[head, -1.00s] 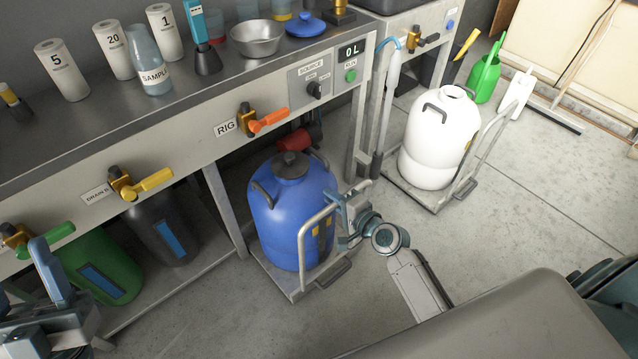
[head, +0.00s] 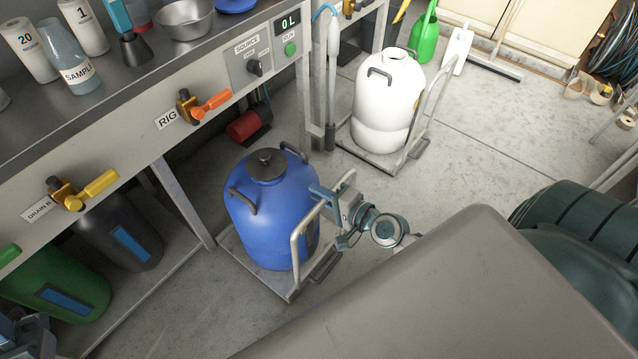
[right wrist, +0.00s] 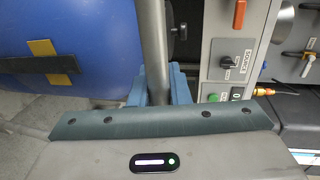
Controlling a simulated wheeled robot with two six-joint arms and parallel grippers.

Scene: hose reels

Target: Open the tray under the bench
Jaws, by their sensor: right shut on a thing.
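A low grey tray (head: 283,285) with an upright loop handle (head: 298,248) stands on the floor at the bench front, and a blue drum (head: 262,228) with a dark lid sits on it. My right gripper (head: 328,197) is shut on the tray's handle, near its upper part. In the right wrist view, the blue fingers (right wrist: 158,85) close around the grey bar (right wrist: 153,40), with the blue drum to the left. My left gripper (head: 15,335) shows only in part at the lower left corner, and its jaws cannot be made out.
The bench (head: 130,120) with valves and a control panel runs along the left. Its leg (head: 185,208) stands left of the blue drum. A white drum (head: 385,105) stands on another handled tray further back. Open floor (head: 480,150) lies to the right.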

